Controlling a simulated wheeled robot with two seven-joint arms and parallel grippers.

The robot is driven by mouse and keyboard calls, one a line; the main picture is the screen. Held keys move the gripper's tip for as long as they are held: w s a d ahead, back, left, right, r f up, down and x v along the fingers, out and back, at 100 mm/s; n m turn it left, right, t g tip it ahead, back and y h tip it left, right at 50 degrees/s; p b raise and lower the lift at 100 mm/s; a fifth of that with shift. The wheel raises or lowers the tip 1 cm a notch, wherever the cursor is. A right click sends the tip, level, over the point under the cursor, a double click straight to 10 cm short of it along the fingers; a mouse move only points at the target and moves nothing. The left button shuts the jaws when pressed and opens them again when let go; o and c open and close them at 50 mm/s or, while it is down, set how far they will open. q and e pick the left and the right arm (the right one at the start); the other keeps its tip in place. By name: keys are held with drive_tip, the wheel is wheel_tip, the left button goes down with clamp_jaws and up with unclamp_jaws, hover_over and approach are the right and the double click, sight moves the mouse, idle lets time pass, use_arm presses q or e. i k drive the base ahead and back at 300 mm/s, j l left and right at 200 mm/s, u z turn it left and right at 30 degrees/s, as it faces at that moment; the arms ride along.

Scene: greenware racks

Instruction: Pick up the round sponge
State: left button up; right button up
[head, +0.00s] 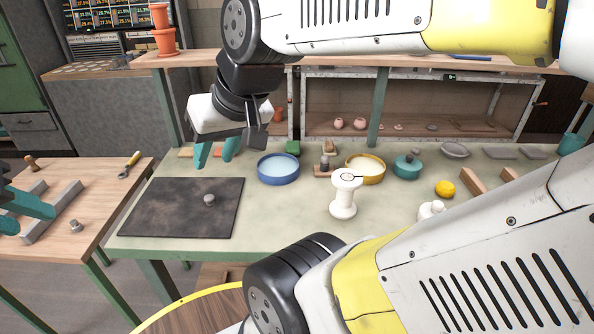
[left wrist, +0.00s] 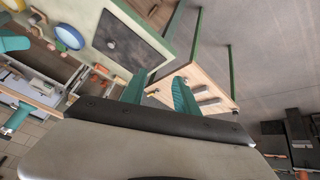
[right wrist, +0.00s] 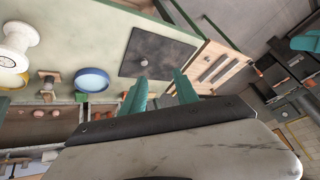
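The round sponge (head: 445,189) is a small yellow disc on the pale green worktable, toward its right side in the head view. It lies right of the white spool and just left of wooden blocks. I cannot make it out in either wrist view. My right gripper (head: 214,163) hangs over the back left of the worktable, far left of the sponge. Its two teal fingers are apart and empty in the right wrist view (right wrist: 158,88). My left gripper (head: 36,219) is at the left edge, by the wooden side table. Its fingers are apart and empty in the left wrist view (left wrist: 158,90).
A white spool (head: 344,196), a blue basin (head: 278,180), a yellow-rimmed bowl (head: 379,177) and a teal lidded pot (head: 407,171) stand on the worktable. A dark board (head: 170,215) lies at its left with a grey knob on it. Wooden blocks (head: 474,187) sit beside the sponge.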

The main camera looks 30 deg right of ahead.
sight(444, 188)
drive_tip(key=z, duration=1.8)
